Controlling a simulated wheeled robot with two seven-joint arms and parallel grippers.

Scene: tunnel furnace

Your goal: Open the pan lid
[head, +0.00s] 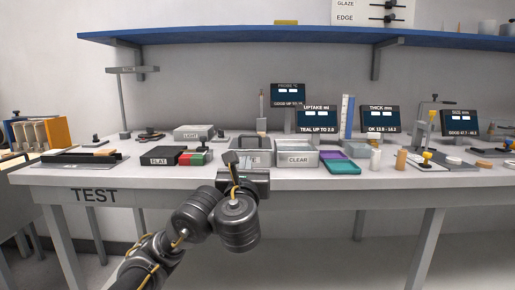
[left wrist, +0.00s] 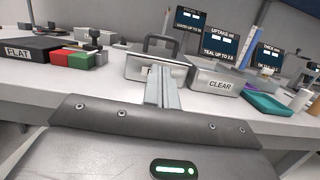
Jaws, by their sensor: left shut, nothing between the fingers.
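A grey metal pan with a lid and an upright dark handle (head: 249,142) stands near the front edge of the table, left of the box labelled CLEAR. It also shows in the left wrist view (left wrist: 137,68), directly beyond my fingers, and its lid looks closed. Its front label is partly hidden by my gripper. My left gripper (head: 233,160) is shut and empty in front of the pan. Its closed fingers also show in the left wrist view (left wrist: 161,84), pointing at the pan front; whether they touch it I cannot tell. My right gripper is not in view.
The CLEAR box (head: 298,158) stands close on the pan's right, with a teal tray (head: 342,168) beyond. Red and green blocks (head: 190,158) and a dark FLAT box (head: 159,156) lie on the left. Display screens (head: 317,118) stand behind. The blue shelf (head: 230,33) hangs above.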

